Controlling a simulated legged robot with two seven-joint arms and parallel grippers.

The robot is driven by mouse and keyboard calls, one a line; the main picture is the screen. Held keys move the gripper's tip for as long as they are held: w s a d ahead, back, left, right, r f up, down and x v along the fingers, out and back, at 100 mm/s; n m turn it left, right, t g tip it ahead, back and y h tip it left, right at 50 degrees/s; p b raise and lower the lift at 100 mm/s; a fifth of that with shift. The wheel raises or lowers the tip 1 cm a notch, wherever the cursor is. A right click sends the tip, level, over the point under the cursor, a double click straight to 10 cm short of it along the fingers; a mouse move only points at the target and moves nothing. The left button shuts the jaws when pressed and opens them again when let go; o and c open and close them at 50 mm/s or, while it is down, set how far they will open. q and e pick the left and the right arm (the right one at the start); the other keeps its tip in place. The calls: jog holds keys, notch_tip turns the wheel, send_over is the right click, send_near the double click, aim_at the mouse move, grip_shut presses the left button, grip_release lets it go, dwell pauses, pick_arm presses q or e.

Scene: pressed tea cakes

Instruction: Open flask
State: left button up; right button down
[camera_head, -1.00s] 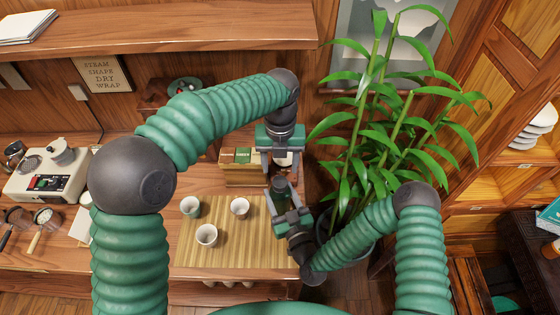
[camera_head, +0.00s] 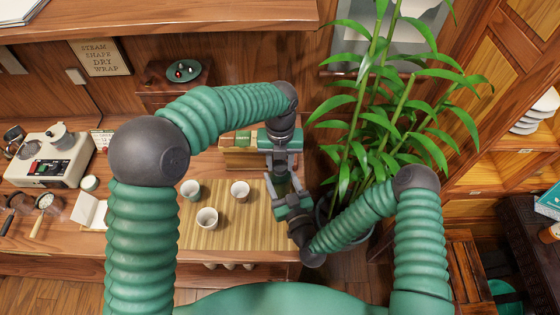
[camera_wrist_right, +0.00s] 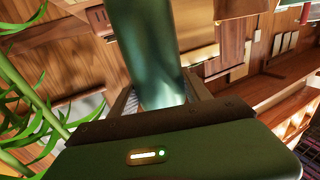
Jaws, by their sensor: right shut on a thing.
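The flask is a smooth green metallic cylinder (camera_wrist_right: 150,50) held upright from my right gripper's jaws in the right wrist view. In the head view only a small dark green part of the flask (camera_head: 281,186) shows between the two grippers. My right gripper (camera_head: 287,193) is shut on it, over the mat's right edge. My left gripper (camera_head: 281,168) points down at the flask's upper end, with its grey fingers on either side of it. The cap is hidden there, and I cannot tell whether these fingers touch it.
A bamboo mat (camera_head: 235,235) bears three cups, one of them this cup (camera_head: 207,218). A tall leafy plant (camera_head: 385,130) crowds the right side. A brewing machine (camera_head: 50,158) stands far left.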

pick_arm(q)
grip_shut()
jog(key=n, duration=0.3)
jog(key=shift+n, duration=0.4)
jog(key=n, duration=1.3)
jog(key=shift+r, duration=0.1)
jog(key=n, duration=0.6)
jog(key=shift+n, duration=0.3)
jog(key=n, duration=0.6)
jog(key=shift+n, duration=0.3)
jog(key=n, duration=1)
jog(key=shift+w+r+n, duration=0.1)
jog(key=shift+n, duration=0.3)
